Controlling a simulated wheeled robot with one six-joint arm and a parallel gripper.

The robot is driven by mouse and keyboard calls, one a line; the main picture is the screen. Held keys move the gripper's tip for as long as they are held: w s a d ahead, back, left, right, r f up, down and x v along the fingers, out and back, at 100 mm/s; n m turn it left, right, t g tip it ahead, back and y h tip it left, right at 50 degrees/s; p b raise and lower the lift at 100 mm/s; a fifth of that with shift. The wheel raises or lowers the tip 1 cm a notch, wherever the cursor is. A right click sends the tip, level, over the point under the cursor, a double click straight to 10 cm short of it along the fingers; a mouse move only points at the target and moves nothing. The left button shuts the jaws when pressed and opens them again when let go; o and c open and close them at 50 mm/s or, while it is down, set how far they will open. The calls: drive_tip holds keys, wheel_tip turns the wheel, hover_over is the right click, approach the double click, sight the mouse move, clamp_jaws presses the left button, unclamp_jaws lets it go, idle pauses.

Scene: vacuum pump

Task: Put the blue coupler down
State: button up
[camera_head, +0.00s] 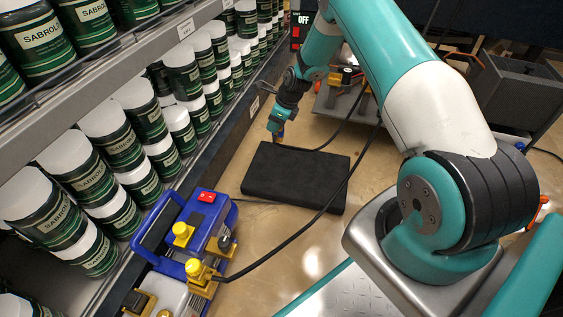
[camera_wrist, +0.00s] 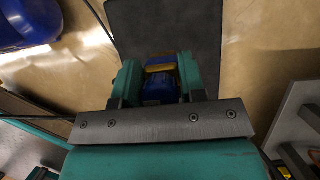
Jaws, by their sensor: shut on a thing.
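My gripper (camera_head: 277,128) hangs low at the far edge of a black pad (camera_head: 298,178). It is shut on the blue coupler (camera_head: 281,138), of which only a small blue and brass-yellow part shows in the head view. In the wrist view the coupler (camera_wrist: 158,90) sits between the two teal fingers of my gripper (camera_wrist: 158,72), with its brass-yellow band toward the pad (camera_wrist: 165,22). A dark hose (camera_head: 322,147) runs near the coupler; its join is too small to tell. I cannot tell whether the coupler touches the pad or floor.
A blue pump (camera_head: 213,232) with yellow fittings stands at the lower left, and a black hose (camera_head: 300,238) crosses beside the pad. Shelves of green jars (camera_head: 108,140) line the left. A grey cart (camera_head: 515,95) stands at the back right. Bare floor (camera_head: 230,165) lies left of the pad.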

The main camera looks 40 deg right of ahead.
wheel_tip(320, 180, down, 14)
drive_tip(key=b, duration=0.7)
drive_tip(key=shift+f, duration=0.1)
drive_tip(key=o, duration=1.1)
drive_tip(key=shift+c, duration=0.2)
